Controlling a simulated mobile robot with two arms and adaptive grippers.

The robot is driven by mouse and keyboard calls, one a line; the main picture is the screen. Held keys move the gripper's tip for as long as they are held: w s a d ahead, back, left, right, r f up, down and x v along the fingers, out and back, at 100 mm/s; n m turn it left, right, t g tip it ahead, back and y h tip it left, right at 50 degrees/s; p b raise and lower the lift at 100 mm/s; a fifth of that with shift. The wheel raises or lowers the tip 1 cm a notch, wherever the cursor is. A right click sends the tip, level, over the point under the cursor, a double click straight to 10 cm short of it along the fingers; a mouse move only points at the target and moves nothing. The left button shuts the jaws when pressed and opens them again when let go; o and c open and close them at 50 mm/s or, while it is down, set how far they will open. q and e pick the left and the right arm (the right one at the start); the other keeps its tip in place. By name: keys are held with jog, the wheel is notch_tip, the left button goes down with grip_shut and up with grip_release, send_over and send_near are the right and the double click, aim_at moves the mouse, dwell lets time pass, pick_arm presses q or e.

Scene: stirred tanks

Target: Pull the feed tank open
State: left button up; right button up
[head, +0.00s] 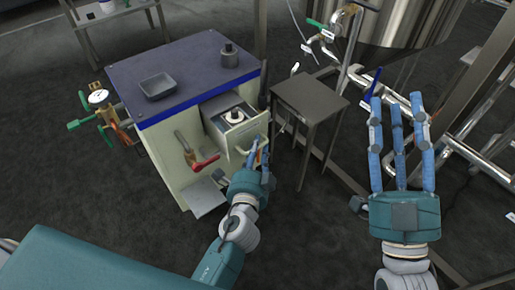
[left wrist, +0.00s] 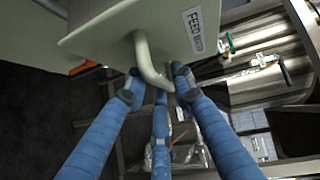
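The feed tank (head: 235,125) is a pale drawer in the front of a cream cabinet, standing partly pulled out. A round white-and-dark fitting shows inside it. In the left wrist view its front panel (left wrist: 160,30) carries a FEED label and a curved pale handle (left wrist: 150,66). My left gripper (head: 260,152) is at the drawer front, its blue fingers on both sides of the handle; they appear closed on it in the left wrist view (left wrist: 158,88). My right gripper (head: 399,105) is open and empty, fingers spread upward, at the right, away from the cabinet.
The cabinet (head: 130,80) has a dark top with a small tray (head: 158,87) and a dark cylinder (head: 229,55). A red-handled valve (head: 204,163) is on its front. A small grey table (head: 310,97) stands close right of the drawer. Steel tank and pipes stand behind.

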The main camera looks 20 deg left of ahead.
pick_arm(q)
jog(key=s+r, duration=0.1)
jog(key=s, duration=0.6)
jog(key=shift+s+d, duration=0.2)
jog(key=shift+d, duration=0.2)
jog(key=shift+r, duration=0.1)
